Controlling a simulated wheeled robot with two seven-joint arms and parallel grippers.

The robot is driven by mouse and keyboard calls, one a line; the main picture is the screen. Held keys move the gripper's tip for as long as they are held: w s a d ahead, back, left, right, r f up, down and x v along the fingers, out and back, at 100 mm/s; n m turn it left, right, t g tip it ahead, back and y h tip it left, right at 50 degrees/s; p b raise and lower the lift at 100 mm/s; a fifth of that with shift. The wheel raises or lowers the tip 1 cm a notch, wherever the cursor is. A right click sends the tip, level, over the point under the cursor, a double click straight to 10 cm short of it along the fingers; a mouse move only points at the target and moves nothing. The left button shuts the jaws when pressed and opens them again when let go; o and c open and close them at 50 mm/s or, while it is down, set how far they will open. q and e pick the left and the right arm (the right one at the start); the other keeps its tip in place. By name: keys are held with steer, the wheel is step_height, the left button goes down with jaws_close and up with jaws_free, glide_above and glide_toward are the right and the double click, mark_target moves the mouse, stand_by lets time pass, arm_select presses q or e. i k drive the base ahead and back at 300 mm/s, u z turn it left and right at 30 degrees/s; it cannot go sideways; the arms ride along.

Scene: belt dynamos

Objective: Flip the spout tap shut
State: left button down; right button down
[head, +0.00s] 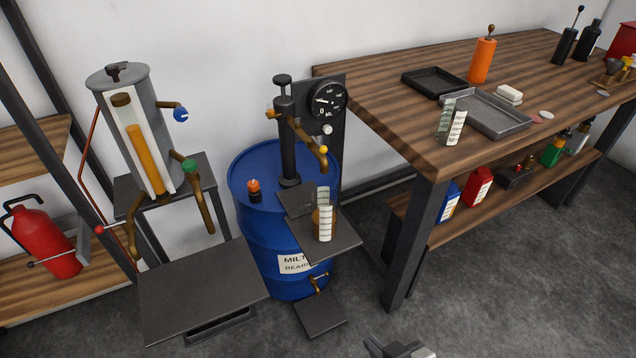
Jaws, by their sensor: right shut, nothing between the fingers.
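A pump (288,140) with a round dial gauge stands on a blue barrel (255,215). Its brown spout (303,131) slopes down to the right, with a yellow knob (323,149) near its end. A grey tank (130,125) at left has a brown outlet with a green knob (189,165) and a blue knob (180,115). I cannot tell which fitting is the spout tap or its setting. My right gripper (400,348) is shut and empty at the bottom edge, apart from these. My left gripper is out of view.
A wooden bench (400,120) at right holds trays, an orange bottle (482,60) and another beaker (451,122). A dark platform (200,290) stands front left; a red extinguisher (45,240) is at far left. A small brass tap (318,281) is low on the barrel. Floor at lower right is clear.

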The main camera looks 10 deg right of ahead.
mark_target(323, 149)
steer(key=k, duration=0.1)
steer(key=z, duration=0.95)
steer(key=i, duration=0.6)
steer(key=u, duration=0.35)
